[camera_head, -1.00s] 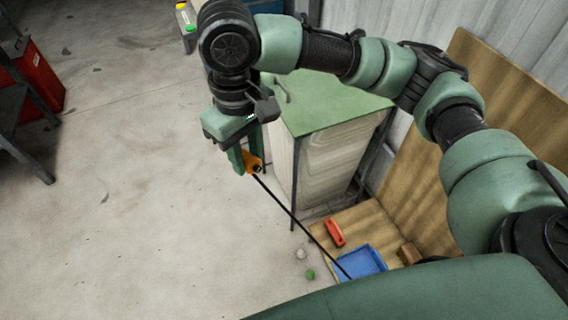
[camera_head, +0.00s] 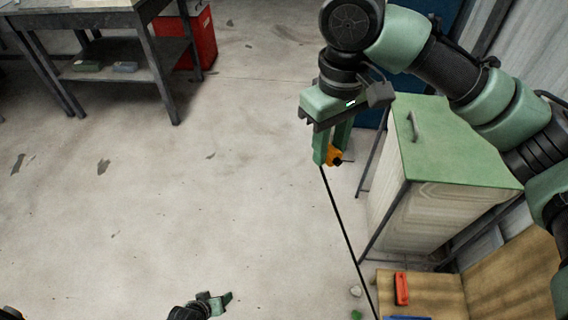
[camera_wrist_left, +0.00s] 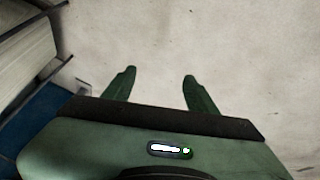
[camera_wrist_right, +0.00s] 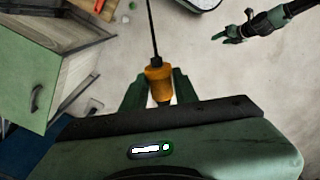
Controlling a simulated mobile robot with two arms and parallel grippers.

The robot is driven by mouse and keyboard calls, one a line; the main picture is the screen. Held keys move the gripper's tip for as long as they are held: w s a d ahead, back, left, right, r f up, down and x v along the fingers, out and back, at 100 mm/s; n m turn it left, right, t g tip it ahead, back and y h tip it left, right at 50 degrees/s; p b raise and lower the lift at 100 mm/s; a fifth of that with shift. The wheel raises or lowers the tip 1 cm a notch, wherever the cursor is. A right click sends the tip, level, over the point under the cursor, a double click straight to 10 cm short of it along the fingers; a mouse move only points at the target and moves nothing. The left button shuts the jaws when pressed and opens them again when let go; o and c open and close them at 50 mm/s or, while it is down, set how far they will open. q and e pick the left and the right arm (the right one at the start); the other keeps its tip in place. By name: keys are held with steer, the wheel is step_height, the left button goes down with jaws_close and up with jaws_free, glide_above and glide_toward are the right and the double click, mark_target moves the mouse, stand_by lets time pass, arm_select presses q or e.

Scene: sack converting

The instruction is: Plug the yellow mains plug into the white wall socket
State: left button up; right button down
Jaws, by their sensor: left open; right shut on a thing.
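The yellow mains plug (camera_head: 335,156) is held by my right gripper (camera_head: 330,158) in the air, left of a green-topped cabinet in the head view. In the right wrist view the plug (camera_wrist_right: 157,78) sits between the fingers of my right gripper (camera_wrist_right: 153,88), which are shut on it. Its black cable (camera_head: 345,220) runs down toward the floor at the bottom right. Its pins cannot be made out. My left gripper (camera_head: 215,301) is low at the bottom of the head view. In the left wrist view its fingers (camera_wrist_left: 158,76) are apart and empty. The white wall socket is not seen in any view.
The green-topped cabinet (camera_head: 455,140) stands at the right, by a corrugated wall (camera_head: 520,50). A wooden board (camera_head: 440,292) with a red object (camera_head: 401,288) lies below it. A workbench (camera_head: 95,20) and a red cabinet (camera_head: 197,42) are at the far left. The middle floor is clear.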

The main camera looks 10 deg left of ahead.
arm_select(q)
steer(key=w+d+r+n+t+h, duration=0.2)
steer(key=w+d+r+n+t, duration=0.15)
steer(key=w+r, duration=0.85)
steer(key=w+d+r+n+t+h, duration=0.3)
steer(key=w+r, duration=0.4)
steer(key=r, duration=1)
steer(key=s+d+r+n+h, duration=0.1)
steer(key=s+d+r+h, duration=0.3)
steer(key=r, duration=0.6)
steer(key=s+d+r+n+h, duration=0.1)
steer(key=d+r, duration=0.4)
steer(key=r, duration=0.4)
steer(key=s+d+r+h, duration=0.3)
steer(key=d+r, duration=0.2)
steer(key=r, duration=0.5)
steer(key=w+d+g, duration=0.1)
steer(key=w+d, duration=0.6)
steer(key=d, duration=0.2)
steer(key=shift+w, duration=0.35)
